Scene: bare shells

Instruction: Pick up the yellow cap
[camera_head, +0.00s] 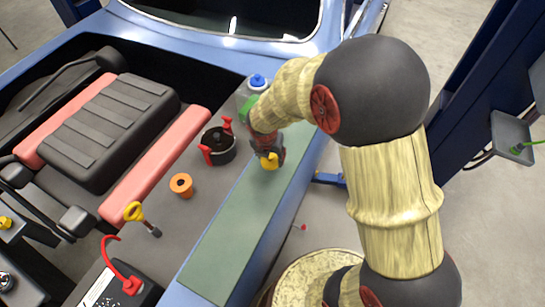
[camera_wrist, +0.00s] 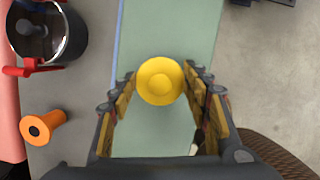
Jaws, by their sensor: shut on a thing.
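The yellow cap (camera_wrist: 160,81) is round, with a raised centre. In the wrist view it sits between the fingertips of my gripper (camera_wrist: 160,88), which is shut on it. In the head view the yellow cap (camera_head: 269,161) shows at the lower end of my gripper (camera_head: 267,155), over the green strip (camera_head: 235,220) along the car's side. My arm hides part of the area behind it. I cannot tell whether the cap touches the strip.
Left of my gripper stand a dark pot with red handles (camera_head: 219,146), an orange spool (camera_head: 181,185) and a yellow-handled tool (camera_head: 137,215). A blue-capped bottle (camera_head: 252,88) stands just behind my gripper. A battery with a red cable (camera_head: 122,287) is at the front. The near green strip is clear.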

